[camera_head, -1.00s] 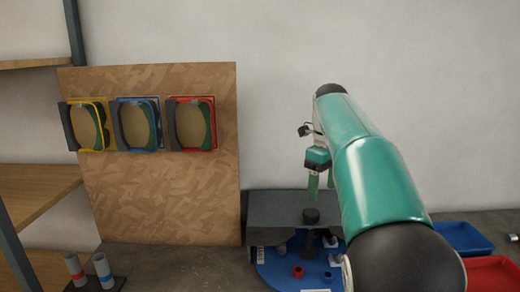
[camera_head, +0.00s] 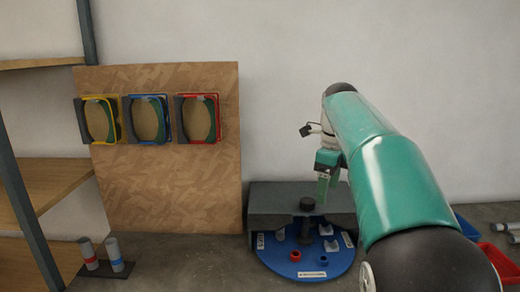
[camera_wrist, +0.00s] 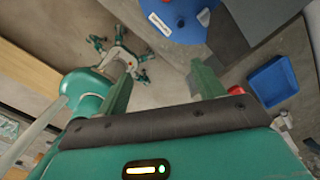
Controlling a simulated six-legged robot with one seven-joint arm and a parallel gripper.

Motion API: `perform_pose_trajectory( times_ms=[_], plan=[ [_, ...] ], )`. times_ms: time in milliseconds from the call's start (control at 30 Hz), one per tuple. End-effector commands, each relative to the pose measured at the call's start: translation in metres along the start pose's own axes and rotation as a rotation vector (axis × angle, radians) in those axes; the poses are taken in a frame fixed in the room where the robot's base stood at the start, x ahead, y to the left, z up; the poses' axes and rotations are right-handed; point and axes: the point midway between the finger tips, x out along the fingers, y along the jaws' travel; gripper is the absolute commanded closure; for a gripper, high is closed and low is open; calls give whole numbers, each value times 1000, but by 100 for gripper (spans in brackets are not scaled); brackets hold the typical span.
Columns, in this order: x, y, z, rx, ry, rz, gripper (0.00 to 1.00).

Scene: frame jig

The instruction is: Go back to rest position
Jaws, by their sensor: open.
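My gripper (camera_head: 325,188) hangs fingers-down at the end of my green arm in the head view, in front of the wall and just above the grey block. In the wrist view its two green fingers (camera_wrist: 163,88) stand wide apart with nothing between them. The gripper is open and empty. My arm reaches forward on the right side of the head view and hides part of what lies behind it.
A round blue plate (camera_head: 325,262) with small pegs and labels lies before a grey block (camera_head: 275,198). A brown board (camera_head: 165,190) carries yellow, blue and red frames. Two grey cylinders (camera_head: 100,256) stand left. A blue tray (camera_wrist: 272,82) and red tray (camera_head: 502,262) lie right.

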Motion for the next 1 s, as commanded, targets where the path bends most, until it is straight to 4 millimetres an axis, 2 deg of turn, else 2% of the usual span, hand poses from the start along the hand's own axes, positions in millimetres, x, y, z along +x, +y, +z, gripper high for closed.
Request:
perform_pose_trajectory(
  times_ms=[267,367,533,767,1000],
  plan=[
    [-6,29,-32,-301,-59,-47,32],
    [-5,49,-48,-470,-79,-81,32],
    [5,94,-77,-841,-90,-175,32],
    [38,160,-113,-1359,-21,-317,32],
    [90,222,-145,-1873,158,-442,32]
  ],
)
